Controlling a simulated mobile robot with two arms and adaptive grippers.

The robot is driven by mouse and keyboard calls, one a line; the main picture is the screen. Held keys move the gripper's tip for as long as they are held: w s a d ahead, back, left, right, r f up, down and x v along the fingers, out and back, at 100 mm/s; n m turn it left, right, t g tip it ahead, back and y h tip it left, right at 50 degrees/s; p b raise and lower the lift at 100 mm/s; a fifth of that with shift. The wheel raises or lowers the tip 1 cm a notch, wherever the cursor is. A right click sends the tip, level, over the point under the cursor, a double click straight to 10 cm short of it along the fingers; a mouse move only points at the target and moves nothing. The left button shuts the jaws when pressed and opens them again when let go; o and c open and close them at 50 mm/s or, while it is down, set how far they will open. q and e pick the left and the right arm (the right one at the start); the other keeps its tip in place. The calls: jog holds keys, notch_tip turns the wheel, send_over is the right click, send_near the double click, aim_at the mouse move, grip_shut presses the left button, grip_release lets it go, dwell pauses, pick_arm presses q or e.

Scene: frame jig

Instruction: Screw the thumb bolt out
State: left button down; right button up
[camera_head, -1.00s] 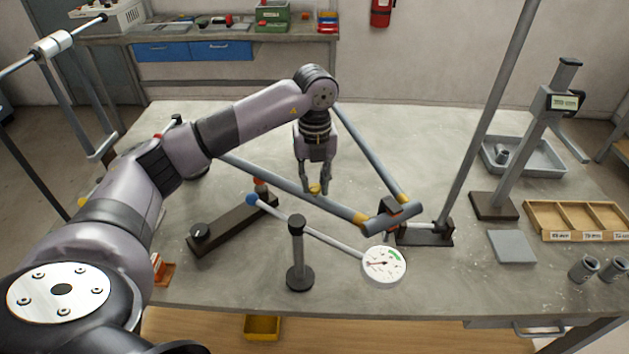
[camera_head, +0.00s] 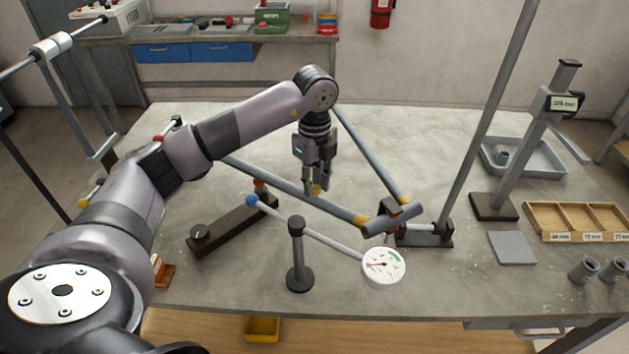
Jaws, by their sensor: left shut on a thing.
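My left gripper (camera_head: 317,190) points down over the middle of the table, its fingers close together. It is shut on a small yellow piece, which looks like the thumb bolt (camera_head: 317,189); the fingers hide most of it. The bolt sits at the grey frame's long tube (camera_head: 283,181); I cannot tell how far it is threaded in. The tube runs to a grey cross tube (camera_head: 392,218) with yellow bands at the joints. My right gripper is out of view.
A round dial (camera_head: 384,266) on a rod with a blue ball end is held by a black post (camera_head: 298,262) in front of the frame. A dark bar (camera_head: 232,226) lies left. A tall slanted pole (camera_head: 485,125) stands right. A compartment tray (camera_head: 578,219) is far right.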

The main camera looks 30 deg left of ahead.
aim_at(315, 188)
pick_arm(q)
jog(key=shift+f, duration=0.1)
dwell(0.3)
jog(key=c, duration=1.3)
grip_release()
notch_tip(315, 188, up, 12)
jog(key=shift+r, duration=0.1)
jog(key=shift+c, duration=0.2)
